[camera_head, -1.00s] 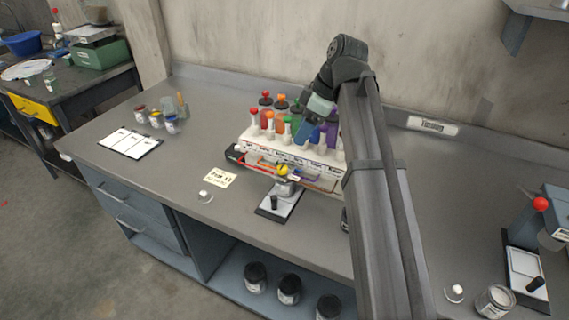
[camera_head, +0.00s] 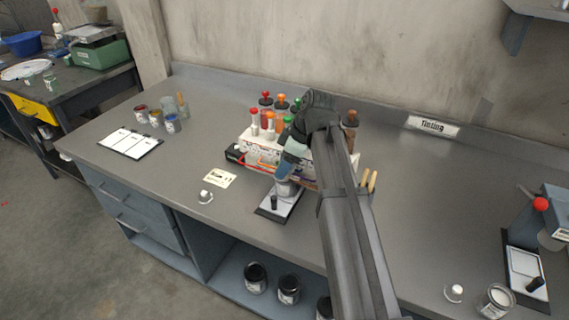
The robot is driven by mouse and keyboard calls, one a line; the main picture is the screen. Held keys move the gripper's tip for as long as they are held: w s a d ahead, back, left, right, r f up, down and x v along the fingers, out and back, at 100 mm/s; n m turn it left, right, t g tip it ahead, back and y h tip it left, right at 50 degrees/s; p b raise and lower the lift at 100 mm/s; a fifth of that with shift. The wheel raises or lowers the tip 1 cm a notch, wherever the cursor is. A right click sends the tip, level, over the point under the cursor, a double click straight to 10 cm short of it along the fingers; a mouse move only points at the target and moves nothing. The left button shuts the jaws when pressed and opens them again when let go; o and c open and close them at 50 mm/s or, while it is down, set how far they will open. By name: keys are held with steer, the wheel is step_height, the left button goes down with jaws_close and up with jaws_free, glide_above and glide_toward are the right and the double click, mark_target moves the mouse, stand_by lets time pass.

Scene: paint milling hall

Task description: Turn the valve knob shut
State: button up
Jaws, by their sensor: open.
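The tinting rack (camera_head: 262,152) stands on the bench and holds several bottles with coloured knob tops, red, orange and green among those showing. In front of it is a small stand with a white plate and dark base (camera_head: 278,205) and a grey body (camera_head: 284,187). The yellow knob on top of this body is now hidden behind my gripper (camera_head: 285,174). My gripper points down right over the body, open; whether its fingers are around the knob or touching it cannot be told. My arm hides the right part of the rack.
A clipboard (camera_head: 130,143) and small paint jars (camera_head: 156,118) are at the left. A paper label (camera_head: 220,178) and a small white-topped item (camera_head: 205,196) lie left of the stand. A similar stand with a red knob (camera_head: 540,204) is at the far right. The bench centre-right is clear.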

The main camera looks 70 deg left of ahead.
steer(key=shift+f, duration=0.15)
steer(key=c, duration=1.1)
